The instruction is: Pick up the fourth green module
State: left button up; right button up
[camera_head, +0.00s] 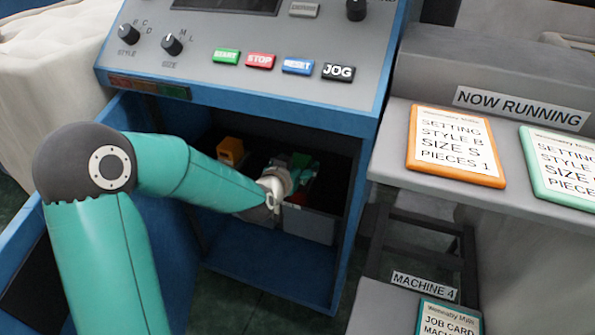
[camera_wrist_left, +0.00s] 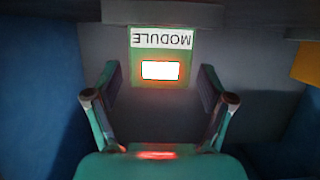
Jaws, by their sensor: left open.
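A green module (camera_wrist_left: 160,54) shows in the left wrist view, at the upper middle. It has an upside-down "MODULE" label and a bright lit window with a red-orange edge. It sits against a grey surface. My left gripper (camera_wrist_left: 158,72) is open, with one finger on each side of the module in the picture and gaps between. In the head view my left gripper (camera_head: 292,180) reaches into the open blue cabinet, by a grey box (camera_head: 308,225). A small green patch there may be a module or a finger; I cannot tell which. My right gripper is out of view.
The blue cabinet (camera_head: 250,277) has side walls and an overhanging control panel (camera_head: 265,33). An orange block (camera_head: 230,150) stands inside, left of the gripper. A grey shelf (camera_head: 397,160) with cards is at the right. The cabinet floor in front of the grey box looks clear.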

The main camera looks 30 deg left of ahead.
aim_at(302, 160)
pick_arm(q)
jog(key=x, duration=0.4)
jog(key=shift+f+b, duration=0.2)
jog(key=shift+b, duration=0.2)
jog(key=c, duration=1.2)
